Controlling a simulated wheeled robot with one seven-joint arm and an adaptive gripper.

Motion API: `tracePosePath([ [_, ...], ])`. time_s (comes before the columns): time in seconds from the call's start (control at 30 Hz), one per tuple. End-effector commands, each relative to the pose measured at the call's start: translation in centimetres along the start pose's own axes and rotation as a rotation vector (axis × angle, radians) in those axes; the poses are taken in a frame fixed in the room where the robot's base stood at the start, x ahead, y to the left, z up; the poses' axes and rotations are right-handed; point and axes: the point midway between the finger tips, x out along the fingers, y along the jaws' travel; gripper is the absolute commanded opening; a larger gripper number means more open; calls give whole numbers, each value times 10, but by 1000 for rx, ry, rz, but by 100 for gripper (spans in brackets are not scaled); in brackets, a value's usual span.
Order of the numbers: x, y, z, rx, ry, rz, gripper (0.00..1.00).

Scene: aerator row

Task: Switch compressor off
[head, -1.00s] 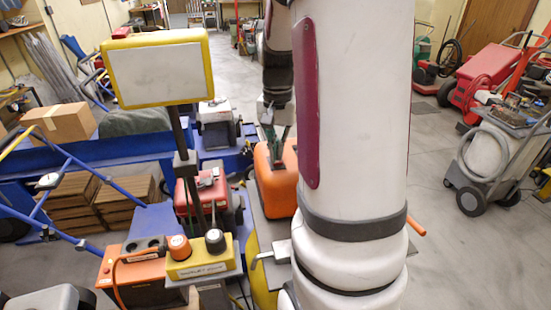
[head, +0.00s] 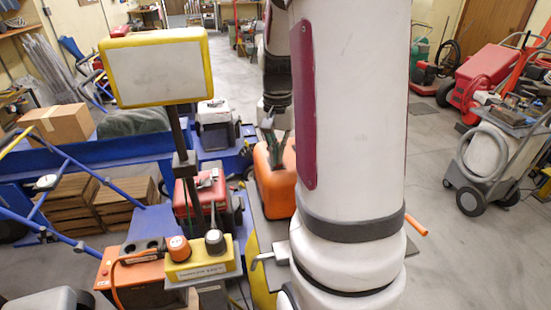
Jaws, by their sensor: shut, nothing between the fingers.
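My gripper (head: 270,122) is in the middle of the head view, over an orange box-shaped machine (head: 272,185). It appears shut and empty. Dark green upright parts show just below the fingertips on top of that machine; I cannot tell whether the gripper touches them. My own white arm hides the right side of this area. Which machine is the compressor, and its switch, I cannot tell. A red machine (head: 187,205) with a grey top handle stands left of the orange one. In front, a yellow box (head: 198,266) carries an orange knob (head: 179,247) and a dark grey knob (head: 214,242).
A yellow-framed panel (head: 157,72) on a post rises at the left. An orange unit (head: 128,268) with a cable stands front left. Blue rails (head: 85,165) and a cardboard box (head: 60,123) lie left. Open floor (head: 440,240) is at the right, with a wheeled cart (head: 490,160).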

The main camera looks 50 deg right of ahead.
Motion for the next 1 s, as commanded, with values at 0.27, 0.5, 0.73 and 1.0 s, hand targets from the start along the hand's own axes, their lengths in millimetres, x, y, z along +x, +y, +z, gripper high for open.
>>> tracePosePath([
  [0.27,-15,2,1,1,-2,2,0],
  [0.5,-32,1,1,-1,-2,1,0],
  [0.73,-49,2,1,0,-2,2,0],
  [1.0,-67,1,1,0,-2,1,0],
])
